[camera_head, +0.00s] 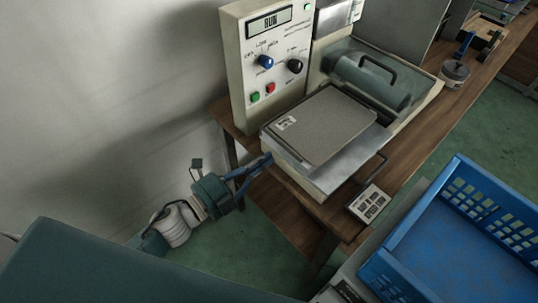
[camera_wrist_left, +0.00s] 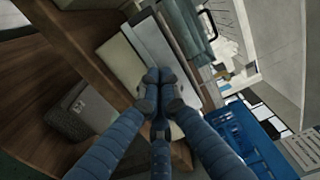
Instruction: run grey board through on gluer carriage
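The grey board (camera_head: 327,122) lies flat on the gluer carriage (camera_head: 352,155), with a small white label at its left corner. The carriage is a pale metal tray at the near end of the gluer (camera_head: 240,70), in front of its green roller cover (camera_head: 368,80). My left gripper (camera_head: 268,160) is at the carriage's near left side. In the left wrist view its blue fingers (camera_wrist_left: 158,76) are drawn together at the tips, over the pale edge of the machine. I see nothing held between them. Whether they touch the carriage is unclear. My right gripper is out of view.
The control panel's display (camera_head: 270,22) reads RUN, above knobs and red and green buttons. A dark bar handle (camera_head: 372,169) is at the carriage's near right. A small labelled plate (camera_head: 369,204) is at the bench's front edge. A blue crate (camera_head: 412,250) stands at right.

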